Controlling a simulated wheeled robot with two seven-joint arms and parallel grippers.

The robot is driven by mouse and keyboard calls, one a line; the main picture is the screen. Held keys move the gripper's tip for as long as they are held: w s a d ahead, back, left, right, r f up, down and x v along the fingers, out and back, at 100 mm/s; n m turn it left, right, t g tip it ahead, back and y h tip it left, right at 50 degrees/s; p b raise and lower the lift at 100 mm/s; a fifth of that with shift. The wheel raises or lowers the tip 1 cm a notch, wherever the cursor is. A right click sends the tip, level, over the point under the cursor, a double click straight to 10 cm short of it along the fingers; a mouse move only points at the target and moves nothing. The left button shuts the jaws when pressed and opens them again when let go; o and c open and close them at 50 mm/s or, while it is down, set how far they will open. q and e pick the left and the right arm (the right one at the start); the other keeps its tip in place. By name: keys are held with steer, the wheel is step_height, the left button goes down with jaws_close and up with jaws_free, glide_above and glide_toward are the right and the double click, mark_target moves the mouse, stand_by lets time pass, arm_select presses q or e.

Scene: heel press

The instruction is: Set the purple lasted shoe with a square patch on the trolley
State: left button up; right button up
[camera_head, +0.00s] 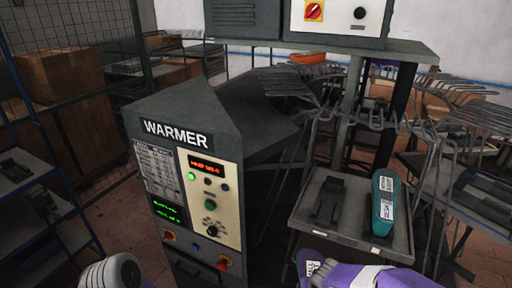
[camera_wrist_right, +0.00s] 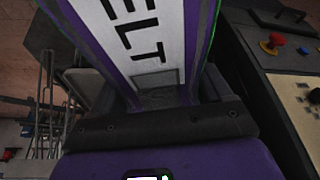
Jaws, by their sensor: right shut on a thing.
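My right gripper (camera_wrist_right: 155,125) is shut on a purple shoe (camera_wrist_right: 88,38) with a white label that reads "ELT" in part. A small grey square shows on the shoe near the jaws in the right wrist view. In the head view part of the shoe (camera_head: 305,265) shows at the bottom edge, in front of the trolley (camera_head: 345,238) and apart from its top. My left gripper is out of view.
The grey warmer (camera_head: 185,115) with its lit control panel stands left of the trolley. Wire racks with metal prongs (camera_head: 375,118) rise behind and beside the trolley top. A blue shelf rack (camera_head: 45,210) and cardboard boxes (camera_head: 75,80) stand at the left.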

steer(key=shift+n+t, duration=0.3)
steer(key=shift+n, duration=0.4)
steer(key=f, duration=0.2)
steer(key=s+f, duration=0.1)
steer(key=f, duration=0.1)
steer(key=f+b, duration=0.1)
steer(key=f, duration=0.1)
steer(key=shift+s+d+f, duration=0.25)
steer(key=shift+d+f, duration=0.15)
